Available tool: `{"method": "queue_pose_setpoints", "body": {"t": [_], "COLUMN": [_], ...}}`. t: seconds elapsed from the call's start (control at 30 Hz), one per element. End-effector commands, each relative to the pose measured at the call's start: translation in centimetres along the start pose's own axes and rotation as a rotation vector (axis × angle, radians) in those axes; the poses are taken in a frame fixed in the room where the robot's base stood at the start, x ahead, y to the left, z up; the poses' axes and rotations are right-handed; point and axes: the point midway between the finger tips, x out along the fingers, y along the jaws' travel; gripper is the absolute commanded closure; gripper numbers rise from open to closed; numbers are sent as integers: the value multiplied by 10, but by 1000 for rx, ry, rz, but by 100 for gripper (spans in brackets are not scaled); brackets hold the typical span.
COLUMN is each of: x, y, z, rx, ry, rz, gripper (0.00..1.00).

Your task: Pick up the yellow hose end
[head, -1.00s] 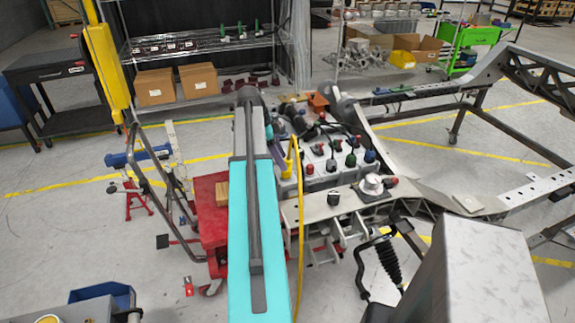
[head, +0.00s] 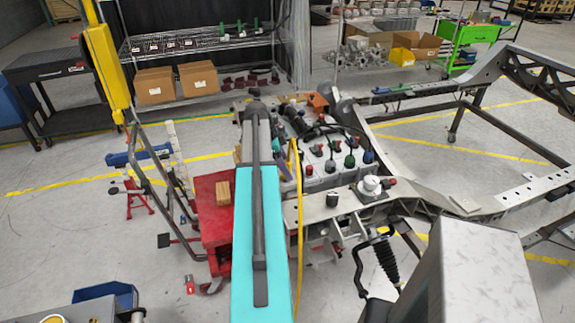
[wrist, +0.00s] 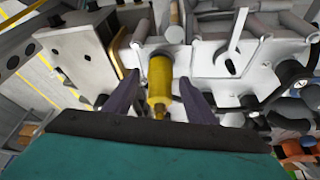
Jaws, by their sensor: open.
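The yellow hose end (wrist: 159,84) is in the middle of the wrist view, a short yellow cylinder with a narrower brownish tip towards me. My gripper (wrist: 160,80) is open, with one dark purple finger on each side of the hose end. Gaps show between the hose end and both fingers, and nothing is gripped. In the head view the yellow hose (head: 300,225) runs down just right of my teal arm. My arm hides most of my gripper there, and the hose end is hard to make out.
A red cart (head: 213,225) is left of my arm. In the wrist view, metal brackets (wrist: 235,55) crowd the right.

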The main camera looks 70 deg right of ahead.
Motion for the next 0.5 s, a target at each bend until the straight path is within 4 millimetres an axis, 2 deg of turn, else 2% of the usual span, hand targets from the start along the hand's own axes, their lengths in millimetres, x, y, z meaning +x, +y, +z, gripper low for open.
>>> {"method": "queue_pose_setpoints", "body": {"t": [0.5], "x": [6], "y": [0], "z": [0], "rx": [0], "ry": [0], "rz": [-2], "gripper": [49]}}
